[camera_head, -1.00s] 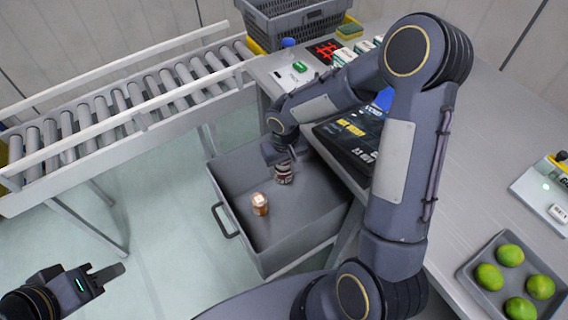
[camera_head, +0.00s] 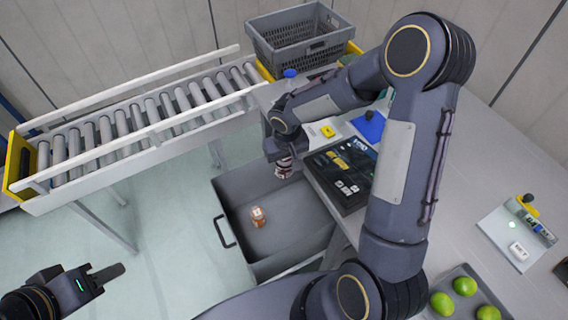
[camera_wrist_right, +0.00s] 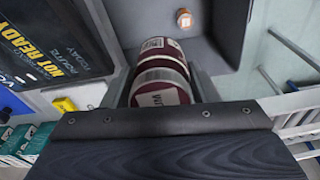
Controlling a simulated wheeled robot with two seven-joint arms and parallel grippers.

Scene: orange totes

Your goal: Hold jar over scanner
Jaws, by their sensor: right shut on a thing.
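A jar with a dark red and white label (camera_head: 284,168) is held in my right gripper (camera_head: 282,158), over the far right edge of the open grey drawer (camera_head: 235,185). In the right wrist view the jar (camera_wrist_right: 160,78) sits between the two fingers, its label facing the camera. My left gripper (camera_head: 104,274) hangs at the lower left over the floor, away from everything; its finger gap does not show.
A black panel (camera_head: 343,172) lies on the table beside the jar. A roller conveyor (camera_head: 135,125), a grey crate (camera_head: 300,38) and a tray of limes (camera_head: 445,284) stand around.

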